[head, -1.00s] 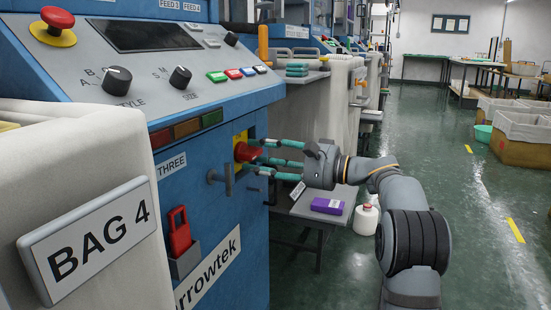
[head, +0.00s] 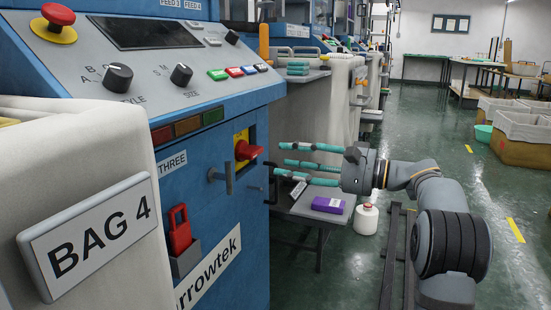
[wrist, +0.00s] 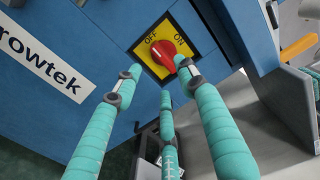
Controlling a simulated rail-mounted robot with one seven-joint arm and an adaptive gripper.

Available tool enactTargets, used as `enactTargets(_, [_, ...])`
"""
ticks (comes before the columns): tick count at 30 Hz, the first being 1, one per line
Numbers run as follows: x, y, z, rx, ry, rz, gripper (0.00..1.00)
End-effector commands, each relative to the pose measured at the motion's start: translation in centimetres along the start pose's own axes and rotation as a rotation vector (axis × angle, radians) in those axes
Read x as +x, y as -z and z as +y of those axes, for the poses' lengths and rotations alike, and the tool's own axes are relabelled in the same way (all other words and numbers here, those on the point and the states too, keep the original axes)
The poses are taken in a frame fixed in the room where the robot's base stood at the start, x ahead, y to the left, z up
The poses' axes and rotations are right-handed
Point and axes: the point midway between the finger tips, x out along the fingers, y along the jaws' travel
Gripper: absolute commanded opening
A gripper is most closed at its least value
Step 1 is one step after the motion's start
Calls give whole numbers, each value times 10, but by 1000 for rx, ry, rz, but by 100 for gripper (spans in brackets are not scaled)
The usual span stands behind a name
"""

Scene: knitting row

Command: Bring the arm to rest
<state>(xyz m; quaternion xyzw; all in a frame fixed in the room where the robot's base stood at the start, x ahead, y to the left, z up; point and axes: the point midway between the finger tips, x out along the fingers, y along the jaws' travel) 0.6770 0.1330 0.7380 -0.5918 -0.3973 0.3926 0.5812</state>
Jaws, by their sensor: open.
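My gripper (head: 285,162) is open and empty, with its teal fingers spread and pointing left toward the blue machine (head: 215,200). It is clear of the red rotary switch (head: 247,151) on its yellow plate, with a gap between fingertips and knob. In the wrist view, my gripper (wrist: 160,85) shows its teal fingers reaching toward the red knob (wrist: 163,53), which sits between OFF and ON labels. The knob appears tilted, its handle slanting across the plate. My arm extends to the right over the floor.
A small table (head: 300,206) with a purple box (head: 328,205) stands below my gripper. A white bottle (head: 366,219) stands on the floor beside it.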

Motion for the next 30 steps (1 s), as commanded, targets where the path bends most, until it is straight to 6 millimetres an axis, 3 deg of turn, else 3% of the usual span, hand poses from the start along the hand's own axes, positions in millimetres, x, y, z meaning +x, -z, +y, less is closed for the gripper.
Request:
enactTargets(12, [84, 3, -2, 8, 1, 6, 41])
enactTargets(21, [81, 2, -3, 229, 1, 9, 41])
enactTargets(30, [80, 2, -1, 256, 2, 9, 41])
